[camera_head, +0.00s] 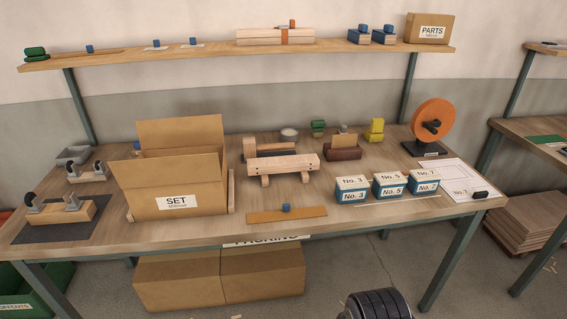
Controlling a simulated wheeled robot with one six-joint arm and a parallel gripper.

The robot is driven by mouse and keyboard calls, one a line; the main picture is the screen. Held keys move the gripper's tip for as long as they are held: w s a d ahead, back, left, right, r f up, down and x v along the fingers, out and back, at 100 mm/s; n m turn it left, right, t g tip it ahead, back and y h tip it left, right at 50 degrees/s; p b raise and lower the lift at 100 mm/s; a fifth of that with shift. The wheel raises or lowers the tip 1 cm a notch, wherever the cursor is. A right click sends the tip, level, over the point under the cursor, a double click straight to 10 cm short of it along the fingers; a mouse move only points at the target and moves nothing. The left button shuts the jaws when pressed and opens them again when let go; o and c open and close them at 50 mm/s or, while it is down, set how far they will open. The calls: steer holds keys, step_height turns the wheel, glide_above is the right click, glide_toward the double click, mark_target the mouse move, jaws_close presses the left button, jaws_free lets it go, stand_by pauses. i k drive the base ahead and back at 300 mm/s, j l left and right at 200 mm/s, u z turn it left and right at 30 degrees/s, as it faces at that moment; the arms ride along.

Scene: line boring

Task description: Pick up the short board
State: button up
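My gripper is not in view.
An open "SET" carton (172,190) stands left of the bench board. A wooden fixture (283,165) stands behind it, and small blue-and-white numbered boxes (352,189) are to its right. A thin pale rod (385,203) lies in front of those boxes. An orange disc (434,117) stands at the right.

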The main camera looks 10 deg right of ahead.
mark_target(268, 163)
steer(key=i+l, duration=1.2)
steer(key=i+j+u, duration=0.05)
